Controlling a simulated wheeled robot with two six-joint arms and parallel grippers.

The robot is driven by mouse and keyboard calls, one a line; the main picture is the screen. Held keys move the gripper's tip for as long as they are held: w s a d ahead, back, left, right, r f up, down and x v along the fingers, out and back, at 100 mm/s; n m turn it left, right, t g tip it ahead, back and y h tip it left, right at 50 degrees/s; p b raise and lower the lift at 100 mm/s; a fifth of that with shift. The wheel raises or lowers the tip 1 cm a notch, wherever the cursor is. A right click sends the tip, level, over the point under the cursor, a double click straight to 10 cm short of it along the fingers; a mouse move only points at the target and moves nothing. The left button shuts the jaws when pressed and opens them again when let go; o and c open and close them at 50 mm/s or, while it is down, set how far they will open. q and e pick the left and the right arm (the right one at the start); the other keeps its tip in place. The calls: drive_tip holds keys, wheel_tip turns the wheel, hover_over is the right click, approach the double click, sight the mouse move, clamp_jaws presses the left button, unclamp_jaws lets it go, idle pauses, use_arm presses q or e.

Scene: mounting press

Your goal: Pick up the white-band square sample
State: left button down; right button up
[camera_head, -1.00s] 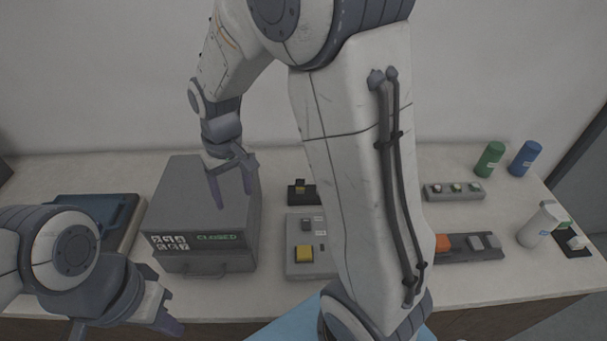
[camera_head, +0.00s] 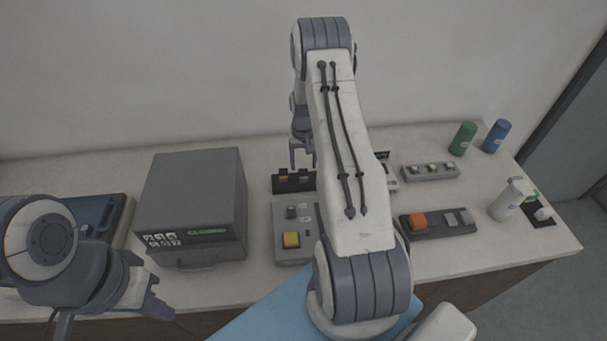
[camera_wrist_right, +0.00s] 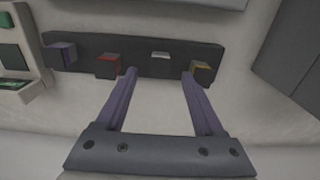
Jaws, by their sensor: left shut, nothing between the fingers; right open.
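The white-band square sample (camera_wrist_right: 161,56) sits in a dark rack (camera_wrist_right: 136,54) in the right wrist view, between a red-band sample (camera_wrist_right: 108,63) and a yellow-band sample (camera_wrist_right: 202,68). Its pale top shows; how deep it sits is hard to tell. My right gripper (camera_wrist_right: 160,72) is open and empty, its fingers pointing toward the rack with the white-band sample between their lines. In the head view, my right gripper (camera_head: 303,158) hangs over the rack (camera_head: 281,189), whose right part my arm hides. My left gripper (camera_head: 156,298) is shut and empty at lower left.
A grey press (camera_head: 195,205) reading "CLOSED" stands left of the rack. A control box with a yellow button (camera_head: 291,240) is in front of it. A purple-band sample (camera_wrist_right: 62,52) is at the rack's far end. Bottles (camera_head: 463,138) stand at back right.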

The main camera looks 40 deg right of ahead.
sight(303, 172)
drive_tip(key=shift+f+p, duration=0.35)
wheel_tip(303, 172, down, 3)
drive_tip(key=shift+f+p, duration=0.1)
drive_tip(key=shift+p, duration=0.9)
drive_tip(key=shift+w+f, duration=0.1)
drive_tip(key=shift+f, duration=0.5)
clamp_jaws()
